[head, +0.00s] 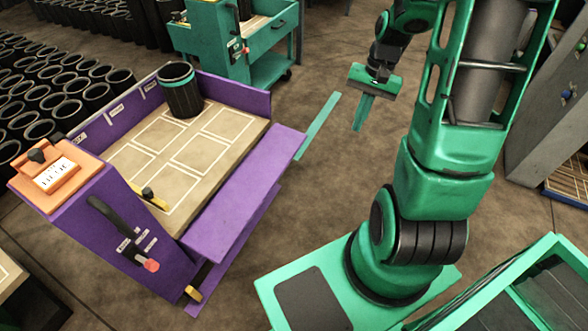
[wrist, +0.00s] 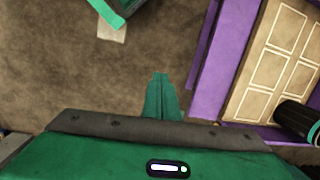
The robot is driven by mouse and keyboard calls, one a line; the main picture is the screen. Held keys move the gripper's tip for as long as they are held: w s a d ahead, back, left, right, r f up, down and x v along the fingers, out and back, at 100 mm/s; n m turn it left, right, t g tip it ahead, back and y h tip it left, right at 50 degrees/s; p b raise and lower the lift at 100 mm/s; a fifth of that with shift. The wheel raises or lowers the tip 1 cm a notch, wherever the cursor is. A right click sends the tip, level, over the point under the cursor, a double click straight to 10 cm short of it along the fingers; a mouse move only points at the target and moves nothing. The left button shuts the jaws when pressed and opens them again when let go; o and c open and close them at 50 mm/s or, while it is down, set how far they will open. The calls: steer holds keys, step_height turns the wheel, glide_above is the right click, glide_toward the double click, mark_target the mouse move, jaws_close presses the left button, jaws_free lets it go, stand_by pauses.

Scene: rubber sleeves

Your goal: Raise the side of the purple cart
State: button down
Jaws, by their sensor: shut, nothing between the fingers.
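The purple cart (head: 95,200) stands at left in the head view. Its right side panel (head: 245,205) is folded down and outward, leaving that side of the bed open. The panel also shows in the wrist view (wrist: 220,70), right of my fingers. A black sleeve with a teal band (head: 182,95) stands on the bed's far end; it shows at the wrist view's right edge (wrist: 298,120). My gripper (head: 361,125) is shut and empty, pointing down over the floor to the right of the panel, apart from it. In the wrist view its fingertips (wrist: 161,76) are together.
Many black sleeves (head: 60,80) stand at the far left. A green cart (head: 245,50) is behind the purple cart. A black lever with a red tip (head: 150,265) is on the cart's near end. A grey cabinet (head: 545,120) stands at right.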

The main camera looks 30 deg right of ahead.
steer(key=w+a+f+m+t+y, duration=0.15)
steer(key=w+f+m+t, duration=0.35)
steer(key=f, duration=0.9)
steer(key=w+a+f+m+t+y, duration=0.1)
steer(key=w+f+m+t+y, duration=0.25)
steer(key=f+m, duration=0.7)
steer(key=w+a+f+m+t+y, duration=0.1)
steer(key=w+f+m+t, duration=0.3)
steer(key=f, duration=1.2)
steer(key=x, duration=1.1)
steer(key=shift+w+d+r+n+g, duration=0.1)
steer(key=shift+r+n+g, duration=0.05)
steer(key=shift+r, duration=0.75)
steer(key=shift+d+r+n+g, duration=0.1)
steer(key=shift+d+r, duration=0.05)
steer(key=shift+r, duration=0.75)
steer(key=shift+r, duration=0.1)
